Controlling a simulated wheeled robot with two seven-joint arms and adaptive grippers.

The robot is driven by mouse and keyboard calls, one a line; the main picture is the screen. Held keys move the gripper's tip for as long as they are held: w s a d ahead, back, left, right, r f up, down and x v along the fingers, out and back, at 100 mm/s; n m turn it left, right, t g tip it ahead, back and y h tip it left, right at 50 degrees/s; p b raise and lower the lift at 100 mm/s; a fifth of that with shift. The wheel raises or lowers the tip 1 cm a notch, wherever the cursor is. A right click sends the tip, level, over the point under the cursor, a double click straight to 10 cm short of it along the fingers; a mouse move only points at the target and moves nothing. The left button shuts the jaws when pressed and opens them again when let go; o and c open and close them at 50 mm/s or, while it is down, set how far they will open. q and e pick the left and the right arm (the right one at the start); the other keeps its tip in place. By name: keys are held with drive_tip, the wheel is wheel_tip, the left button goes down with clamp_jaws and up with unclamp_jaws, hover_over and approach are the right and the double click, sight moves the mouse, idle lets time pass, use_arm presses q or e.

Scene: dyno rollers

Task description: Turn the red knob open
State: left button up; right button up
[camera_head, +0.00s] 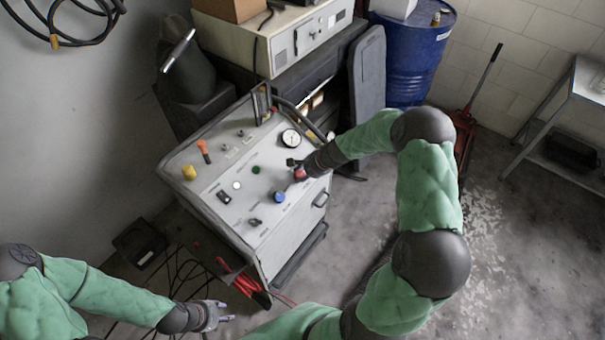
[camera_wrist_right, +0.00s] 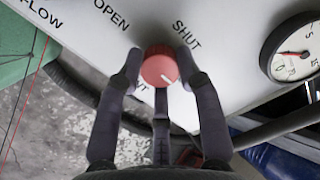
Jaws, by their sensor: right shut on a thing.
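The red knob (camera_wrist_right: 159,66) sits on the pale panel, below the printed words OPEN and SHUT in the right wrist view. Its white mark points to the lower right of that picture. My right gripper (camera_wrist_right: 160,75) is shut on the knob, with fingers at its left and right sides and a third finger below. In the head view the red knob (camera_head: 300,174) is partly hidden by my right gripper (camera_head: 296,168). My left gripper (camera_head: 225,311) is open and empty, low over the floor in front of the panel cabinet.
The cabinet's sloping panel (camera_head: 222,171) bears a blue knob (camera_head: 279,197), a yellow knob (camera_head: 189,172), an orange-handled part (camera_head: 203,147) and a round gauge (camera_head: 291,138). Red cables (camera_head: 240,281) lie near my left gripper.

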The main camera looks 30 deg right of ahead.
drive_tip(key=o, duration=1.1)
drive_tip(key=shift+o, duration=0.2)
drive_tip(key=v, duration=1.2)
